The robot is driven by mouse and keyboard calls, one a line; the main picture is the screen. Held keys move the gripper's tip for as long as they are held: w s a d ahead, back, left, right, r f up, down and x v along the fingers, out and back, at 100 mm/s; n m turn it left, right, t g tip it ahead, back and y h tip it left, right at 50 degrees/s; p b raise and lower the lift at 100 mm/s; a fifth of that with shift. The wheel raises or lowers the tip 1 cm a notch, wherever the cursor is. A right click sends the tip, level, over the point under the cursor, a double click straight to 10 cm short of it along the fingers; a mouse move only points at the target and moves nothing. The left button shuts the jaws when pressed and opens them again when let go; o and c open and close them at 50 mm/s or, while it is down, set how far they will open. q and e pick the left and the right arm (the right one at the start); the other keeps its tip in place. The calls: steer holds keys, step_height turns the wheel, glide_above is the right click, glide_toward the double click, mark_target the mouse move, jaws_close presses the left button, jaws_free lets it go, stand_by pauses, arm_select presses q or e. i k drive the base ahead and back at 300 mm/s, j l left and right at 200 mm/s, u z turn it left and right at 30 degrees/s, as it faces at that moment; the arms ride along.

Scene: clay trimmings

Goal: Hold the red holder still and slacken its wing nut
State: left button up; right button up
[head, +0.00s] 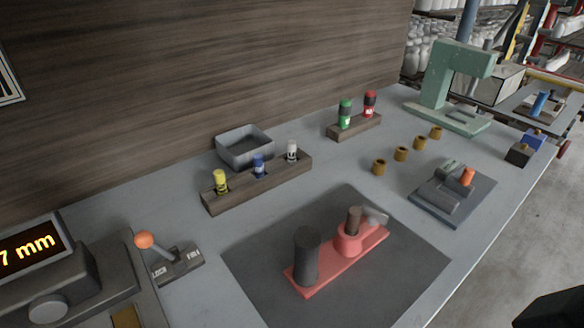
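The red holder (318,271) lies on a dark mat (270,290) at the front middle of the bench. It is a long red plate running from lower left to upper right. A thick dark upright cylinder (306,256) stands at its left end. At its right end is a raised red boss (349,241) with a brown-grey post (353,220) in it.
Left of the mat are an orange-knobbed lever (144,240) and a display unit (35,250). Behind are a bottle rack (235,193), a grey tray (245,148) and a green press (445,90). A small fixture (452,190) stands right. A dark shape fills the lower right corner.

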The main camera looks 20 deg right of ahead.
mark_target(375, 217)
steer(key=i+l+u, duration=0.15)
steer(key=l+u, duration=0.2)
steer(key=l, duration=0.4)
steer(key=l+u, duration=0.3)
steer(key=l, duration=0.5)
